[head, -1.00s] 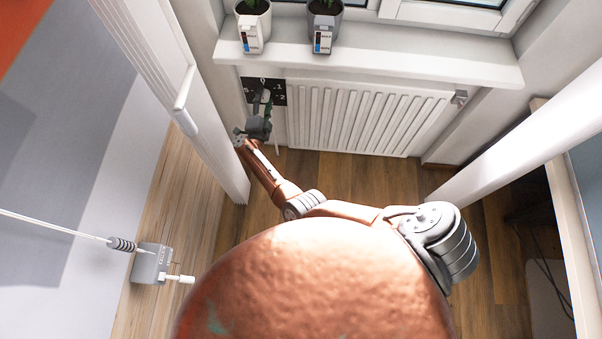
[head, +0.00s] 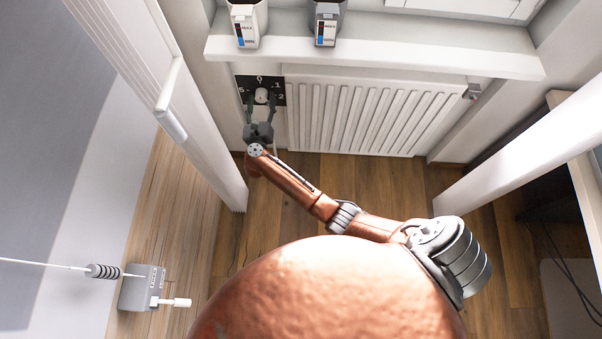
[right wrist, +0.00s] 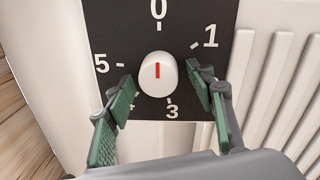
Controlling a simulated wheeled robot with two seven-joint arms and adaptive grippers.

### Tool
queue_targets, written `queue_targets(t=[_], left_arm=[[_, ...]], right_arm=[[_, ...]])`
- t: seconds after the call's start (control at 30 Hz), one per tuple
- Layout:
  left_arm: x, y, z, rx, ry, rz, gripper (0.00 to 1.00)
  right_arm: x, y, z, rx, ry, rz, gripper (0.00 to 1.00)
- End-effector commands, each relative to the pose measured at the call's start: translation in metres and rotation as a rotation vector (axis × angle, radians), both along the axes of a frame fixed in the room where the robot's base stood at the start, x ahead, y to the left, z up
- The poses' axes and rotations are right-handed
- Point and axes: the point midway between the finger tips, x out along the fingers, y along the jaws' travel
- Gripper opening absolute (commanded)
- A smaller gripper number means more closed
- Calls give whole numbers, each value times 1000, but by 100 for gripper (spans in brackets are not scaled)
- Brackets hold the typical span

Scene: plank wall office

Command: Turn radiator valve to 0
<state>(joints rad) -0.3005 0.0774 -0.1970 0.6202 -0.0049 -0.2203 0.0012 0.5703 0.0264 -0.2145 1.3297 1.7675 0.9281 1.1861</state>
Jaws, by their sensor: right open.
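The radiator valve is a white round knob (head: 262,95) on a black dial plate (head: 243,83) at the left end of the radiator. In the right wrist view the knob (right wrist: 147,86) shows a red mark pointing up towards the 0 on the dial plate (right wrist: 117,35). My right gripper (head: 262,105) is open, its green-padded fingers spread on the left and right of the knob, with gaps to it. In the right wrist view the right gripper (right wrist: 159,80) partly covers the lower dial numbers. My left gripper is not in view.
A white door (head: 150,90) stands close on the left. A grey box (head: 140,290) is lower left. Wooden floor is clear before the radiator.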

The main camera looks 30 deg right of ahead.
Motion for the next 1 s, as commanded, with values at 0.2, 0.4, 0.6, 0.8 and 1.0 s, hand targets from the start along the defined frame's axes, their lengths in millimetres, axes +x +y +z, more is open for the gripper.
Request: queue_targets(t=[0.2,0.4,0.6,0.8,1.0], left_arm=[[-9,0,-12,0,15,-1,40],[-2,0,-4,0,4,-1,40],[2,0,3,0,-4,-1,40],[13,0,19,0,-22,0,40],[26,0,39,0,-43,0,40]], right_arm=[[2,0,0,138,-100,2,50],[-21,15,3,165,-110,0,50],[-49,32,3,163,-109,-1,50],[-75,29,-2,-11,-48,32,50],[-94,14,-28,-383,105,133,50]])
